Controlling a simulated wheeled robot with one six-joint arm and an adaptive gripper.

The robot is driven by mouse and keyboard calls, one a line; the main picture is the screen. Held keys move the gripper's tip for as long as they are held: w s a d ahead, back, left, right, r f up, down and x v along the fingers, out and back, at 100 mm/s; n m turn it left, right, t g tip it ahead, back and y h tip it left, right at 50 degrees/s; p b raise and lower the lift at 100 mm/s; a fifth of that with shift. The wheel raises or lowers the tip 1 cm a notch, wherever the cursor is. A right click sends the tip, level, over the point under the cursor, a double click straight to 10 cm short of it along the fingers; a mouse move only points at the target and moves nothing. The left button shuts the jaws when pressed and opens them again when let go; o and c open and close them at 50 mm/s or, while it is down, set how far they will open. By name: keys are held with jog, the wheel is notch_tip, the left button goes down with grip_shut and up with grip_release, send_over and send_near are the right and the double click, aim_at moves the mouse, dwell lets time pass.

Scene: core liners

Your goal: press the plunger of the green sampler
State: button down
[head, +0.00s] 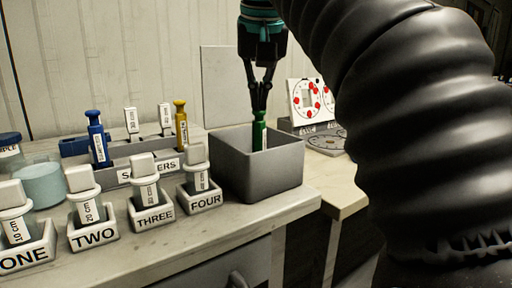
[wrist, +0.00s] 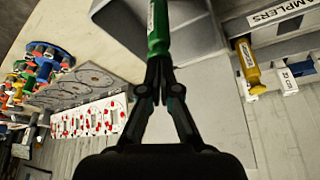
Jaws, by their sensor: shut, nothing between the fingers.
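The green sampler (head: 259,134) stands upright in the grey open box (head: 276,172), its lower part hidden by the box wall. It also shows in the wrist view (wrist: 158,32), with a white label on its side. My gripper (head: 259,110) points down directly over the sampler, its fingers together and empty. In the wrist view my gripper's fingertips (wrist: 159,68) meet the end of the sampler. They look to be at or touching its top; I cannot tell how far the plunger is down.
A blue sampler (head: 98,140) and a yellow sampler (head: 181,127) stand in the samplers rack to the left. Labelled holders with white-capped containers line the bench front, FOUR (head: 202,198) nearest the box. A dial panel (head: 305,102) stands on the right behind the box.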

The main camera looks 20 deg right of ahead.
jog(key=shift+f, duration=0.45)
jog(key=shift+r, duration=0.1)
dwell(0.4)
notch_tip(320, 180, up, 5)
jog(key=p, duration=0.5)
jog(key=shift+r, duration=1)
